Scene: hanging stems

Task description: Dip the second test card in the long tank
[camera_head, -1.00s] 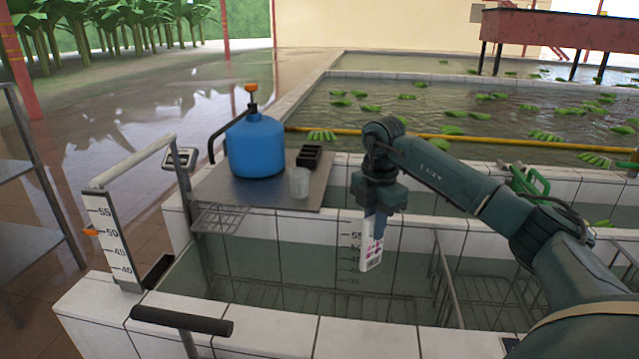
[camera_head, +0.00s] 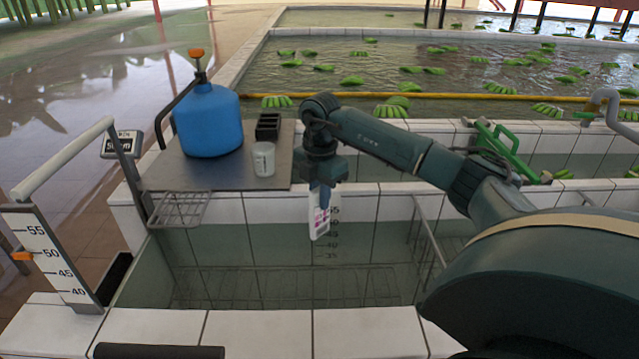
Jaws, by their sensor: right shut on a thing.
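The test card (camera_head: 320,222) is a narrow white strip with pink and purple patches. My right gripper (camera_head: 321,192) points down and is shut on its upper end. The card hangs nearly upright over the long tank (camera_head: 205,255), in front of its far wall. I cannot tell whether its lower end touches the liquid. The tank is white-tiled with grey-green liquid and a wire rack (camera_head: 290,285) inside. My left gripper is not in view.
A metal shelf (camera_head: 225,172) behind the tank holds a blue jug (camera_head: 207,122), a dark divided holder (camera_head: 268,127) and a clear cup (camera_head: 263,159). A scale board (camera_head: 52,257) stands at left. Large basins with green bananas lie beyond.

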